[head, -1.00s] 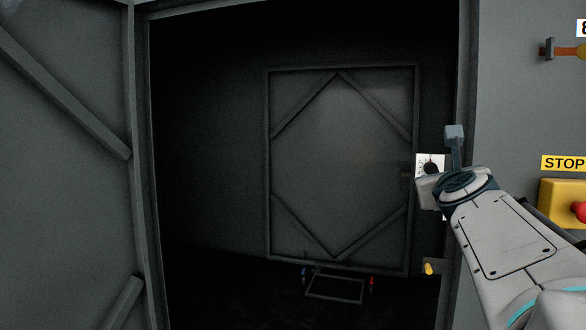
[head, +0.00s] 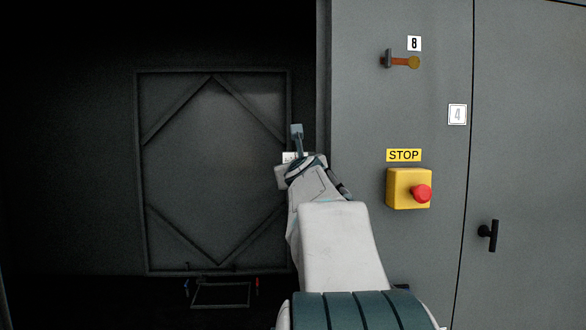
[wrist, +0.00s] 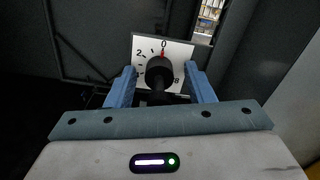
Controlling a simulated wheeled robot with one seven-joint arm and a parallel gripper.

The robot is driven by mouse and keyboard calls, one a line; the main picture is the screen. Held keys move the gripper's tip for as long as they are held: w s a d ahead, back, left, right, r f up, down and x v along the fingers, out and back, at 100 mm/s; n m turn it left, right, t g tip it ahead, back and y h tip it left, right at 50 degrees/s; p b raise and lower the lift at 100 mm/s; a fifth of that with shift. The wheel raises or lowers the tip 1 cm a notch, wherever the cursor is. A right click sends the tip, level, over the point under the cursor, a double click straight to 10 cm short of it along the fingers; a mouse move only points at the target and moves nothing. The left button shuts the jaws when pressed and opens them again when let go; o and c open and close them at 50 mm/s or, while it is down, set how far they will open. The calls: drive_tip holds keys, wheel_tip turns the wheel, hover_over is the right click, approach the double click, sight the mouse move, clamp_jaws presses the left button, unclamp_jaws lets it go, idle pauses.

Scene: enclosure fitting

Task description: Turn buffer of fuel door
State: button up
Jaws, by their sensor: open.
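A black round knob (wrist: 159,73) sits on a white dial plate (wrist: 179,50) in the wrist view. The plate carries the marks 0, 2 and 8, and a red mark on the knob points at the 0. My gripper (wrist: 161,82) is open, with one blue finger on each side of the knob. I cannot tell whether either finger touches it. In the head view my gripper (head: 297,140) is at the right side of the dark opening, and it hides most of the dial plate (head: 288,157). No thing in view is labelled as a fuel door.
A dark panel with diagonal braces (head: 213,170) stands inside the opening. To the right are a grey wall, an orange-ended lever (head: 405,62) under a label 8, a yellow box with a red STOP button (head: 421,194), and a cabinet door with a black handle (head: 489,235).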

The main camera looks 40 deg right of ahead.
drive_tip(key=c, duration=1)
drive_tip(key=shift+n, duration=0.3)
